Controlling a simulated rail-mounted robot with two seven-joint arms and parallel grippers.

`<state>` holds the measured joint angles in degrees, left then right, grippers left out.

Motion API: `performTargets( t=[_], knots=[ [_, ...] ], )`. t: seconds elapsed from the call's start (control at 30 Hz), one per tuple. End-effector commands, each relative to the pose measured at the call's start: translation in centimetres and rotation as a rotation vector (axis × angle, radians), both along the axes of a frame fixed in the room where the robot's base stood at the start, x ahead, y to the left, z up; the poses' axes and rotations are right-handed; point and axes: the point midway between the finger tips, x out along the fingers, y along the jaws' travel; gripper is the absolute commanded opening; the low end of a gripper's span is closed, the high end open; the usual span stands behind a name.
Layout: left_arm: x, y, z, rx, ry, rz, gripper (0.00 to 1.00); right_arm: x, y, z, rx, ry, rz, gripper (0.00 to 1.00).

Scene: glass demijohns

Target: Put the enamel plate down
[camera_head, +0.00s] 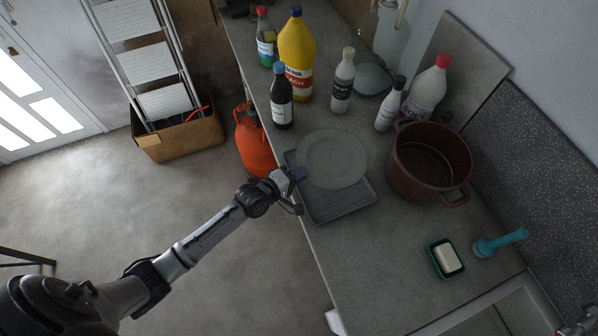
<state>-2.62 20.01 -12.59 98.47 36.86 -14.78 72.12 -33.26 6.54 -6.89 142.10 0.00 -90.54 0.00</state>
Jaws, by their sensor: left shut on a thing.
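The enamel plate (338,150) is a round, pale grey disc above a grey ribbed tray (345,206) on the worktop. My left gripper (298,174) comes in from the left and is shut on the plate's near-left rim. The plate covers the far part of the tray. From this angle I cannot tell whether the plate touches the tray or hangs just above it.
A brown pot (425,190) stands right of the plate. Several bottles, including a dark one (281,105) and a yellow one (296,45), stand behind. A soap dish (445,259), teal brush (500,242) and sink (490,318) are nearer. Worktop (365,260) before the tray is clear.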

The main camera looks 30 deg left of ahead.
Motion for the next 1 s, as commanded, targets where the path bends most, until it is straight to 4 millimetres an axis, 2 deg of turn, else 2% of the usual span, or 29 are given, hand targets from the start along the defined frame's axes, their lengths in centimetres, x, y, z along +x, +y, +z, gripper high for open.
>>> performTargets(
  t=[0.03, 0.6, 1.0],
  knots=[
    [0.0, 0.0, -1.0, 0.0, -0.001, 0.0, 0.0, 0.0, 0.0, -0.9, 0.0, 0.0, 0.0, 0.7],
    [0.0, 0.0, -7.4, 0.0, -0.002, 0.0, 0.0, 0.0, -0.2, -5.7, -0.008, 0.0, 0.006, 0.7],
    [0.0, 0.0, -9.9, 0.0, -0.002, 0.0, 0.0, 0.0, -0.3, -7.6, -0.009, 0.0, 0.006, 0.7]
  ],
)
